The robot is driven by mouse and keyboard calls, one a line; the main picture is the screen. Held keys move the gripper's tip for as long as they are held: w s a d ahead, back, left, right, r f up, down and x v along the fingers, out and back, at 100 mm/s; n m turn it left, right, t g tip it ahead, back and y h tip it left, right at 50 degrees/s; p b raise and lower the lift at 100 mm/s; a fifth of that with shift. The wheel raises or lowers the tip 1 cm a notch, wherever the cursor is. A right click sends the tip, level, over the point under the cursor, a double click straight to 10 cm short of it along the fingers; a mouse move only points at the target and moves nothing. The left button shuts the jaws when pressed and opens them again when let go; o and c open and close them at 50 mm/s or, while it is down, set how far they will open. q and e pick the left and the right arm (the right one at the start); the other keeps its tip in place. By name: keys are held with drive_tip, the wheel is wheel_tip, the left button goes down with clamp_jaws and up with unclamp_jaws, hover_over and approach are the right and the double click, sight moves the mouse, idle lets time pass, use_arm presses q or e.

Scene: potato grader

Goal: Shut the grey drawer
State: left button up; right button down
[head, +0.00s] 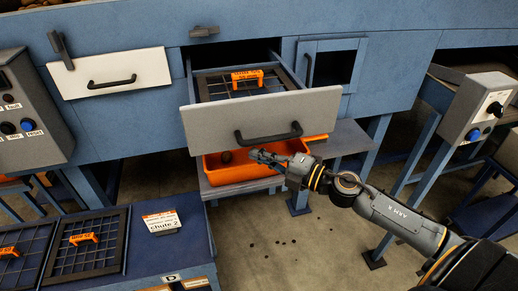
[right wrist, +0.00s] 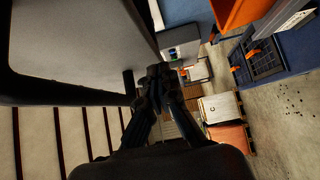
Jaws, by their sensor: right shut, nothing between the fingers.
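The grey drawer (head: 210,120) stands pulled out from the blue machine in the middle of the head view. Its front carries a black bar handle (head: 268,134). Inside lies a black grid screen (head: 270,88) with an orange handle (head: 248,77). My right gripper (head: 256,155) is shut and empty. In the head view it appears just below the drawer's handle, in front of the orange bin; whether it touches the drawer is unclear. The right wrist view shows its closed fingertips (right wrist: 159,72) beside a large grey surface, probably the drawer front. My left gripper is out of view.
An orange bin (head: 226,175) sits below the drawer. A white drawer front (head: 135,72) is at left, an open blue door frame (head: 307,65) at right. A blue table (head: 185,237) with grid screens and a chute 2 sign (head: 162,222) stands at lower left.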

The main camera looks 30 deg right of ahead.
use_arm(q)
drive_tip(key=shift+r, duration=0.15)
use_arm(e)
drive_tip(key=shift+w+d, duration=0.15)
drive_tip(key=shift+w, duration=0.4)
